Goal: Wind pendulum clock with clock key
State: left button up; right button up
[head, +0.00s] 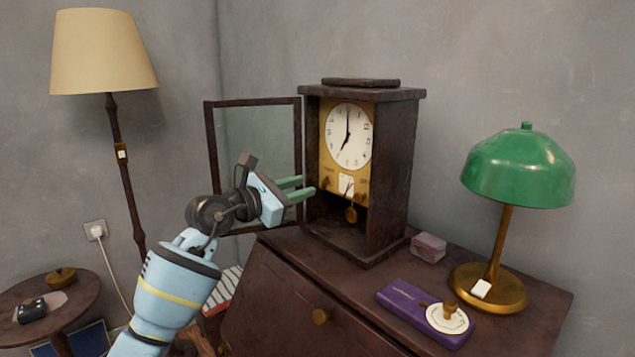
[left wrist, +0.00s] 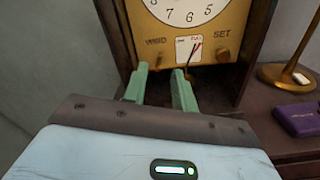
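The pendulum clock (head: 390,165) stands upright on the dresser, its glass door (head: 255,140) swung open to the left. Its brass face plate shows in the left wrist view (left wrist: 205,50), with WIND and SET labels and a small gauge between them. The pendulum bob (head: 351,214) hangs below. My left gripper (head: 308,185) is in front of the clock's lower left; its green fingers (left wrist: 160,70) are apart with nothing visible between them. My right gripper is out of view.
The purple box (head: 398,296), a small pinkish box (head: 428,246) and a green-shaded lamp (head: 518,170) are on the dresser (head: 285,300), right of the clock. A floor lamp (head: 104,50) and a round side table (head: 85,290) stand at the left.

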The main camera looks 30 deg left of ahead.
aim_at(326, 183)
pick_arm(q)
jog(key=shift+x, duration=2.7)
jog(key=shift+d, duration=0.1)
grip_shut()
